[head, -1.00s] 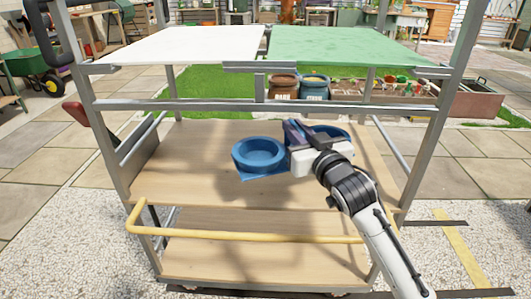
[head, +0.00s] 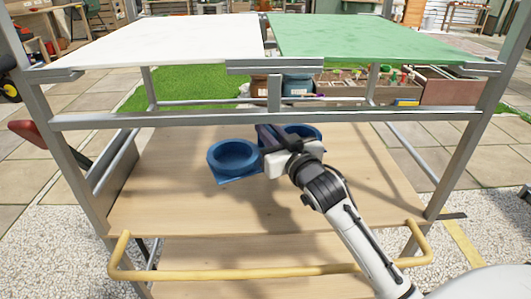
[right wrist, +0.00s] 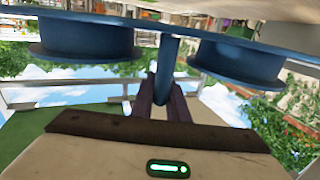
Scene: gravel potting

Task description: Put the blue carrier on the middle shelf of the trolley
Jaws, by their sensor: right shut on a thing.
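The blue carrier (head: 234,157) has two round cups on a flat base. My right gripper (head: 268,136) is shut on its upright handle between the cups; in the right wrist view the dark fingers (right wrist: 163,98) close on the blue post (right wrist: 167,62). The carrier is held roughly level over the trolley's wooden middle shelf (head: 160,200), below the top level. Its shadow on the shelf lies apart from it, so it looks raised. The right cup is partly hidden by my gripper. My left gripper is not in view.
Grey posts stand at the corners. A yellow handle (head: 230,273) spans the front low down. The shelf's left and front parts are clear.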

